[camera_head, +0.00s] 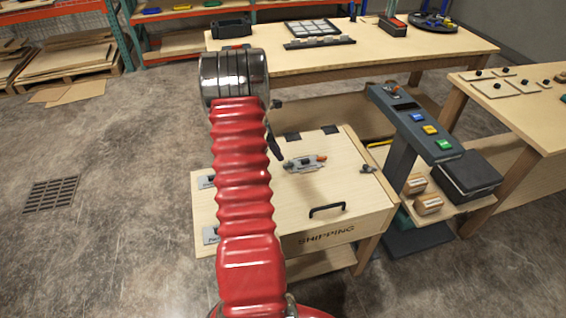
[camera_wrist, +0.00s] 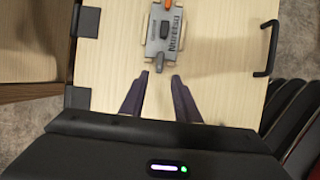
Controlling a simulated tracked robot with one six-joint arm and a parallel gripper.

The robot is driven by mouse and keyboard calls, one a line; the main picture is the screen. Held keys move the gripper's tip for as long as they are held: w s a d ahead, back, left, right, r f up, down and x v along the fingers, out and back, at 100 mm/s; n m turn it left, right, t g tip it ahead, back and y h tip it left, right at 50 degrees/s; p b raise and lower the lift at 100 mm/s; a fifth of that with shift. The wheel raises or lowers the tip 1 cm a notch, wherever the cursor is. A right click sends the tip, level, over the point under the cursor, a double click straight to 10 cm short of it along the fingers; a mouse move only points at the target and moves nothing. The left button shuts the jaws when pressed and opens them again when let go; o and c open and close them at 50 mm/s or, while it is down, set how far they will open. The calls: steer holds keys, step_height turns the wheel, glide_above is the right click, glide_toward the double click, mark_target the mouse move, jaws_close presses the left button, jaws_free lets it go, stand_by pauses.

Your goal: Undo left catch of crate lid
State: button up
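The pale wooden crate (camera_head: 318,238), marked SHIPPING, has its lid (camera_head: 335,180) shut. A black handle (camera_head: 327,210) is on the lid near the front; it also shows in the wrist view (camera_wrist: 267,48). A small catch-like part (camera_head: 368,169) is at the lid's right edge. I cannot make out the left catch; my red arm covers the lid's left part. A grey fitting with orange and dark ends (camera_head: 304,163) lies mid-lid, and shows in the wrist view (camera_wrist: 166,35). My gripper (camera_wrist: 159,75) is open and empty over the lid, its fingertips just short of this fitting.
Black hinges (camera_wrist: 88,22) line the lid's back edge. A post console (camera_head: 425,130) with blue, yellow and green buttons stands right of the crate. A long workbench (camera_head: 400,55) is behind, another table (camera_head: 525,110) at right. Floor at left is clear around a grate (camera_head: 52,194).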

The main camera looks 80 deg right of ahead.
mark_target(286, 166)
steer(key=x, duration=0.7)
steer(key=shift+c, duration=0.6)
jaws_close()
steer(key=shift+a, duration=0.15)
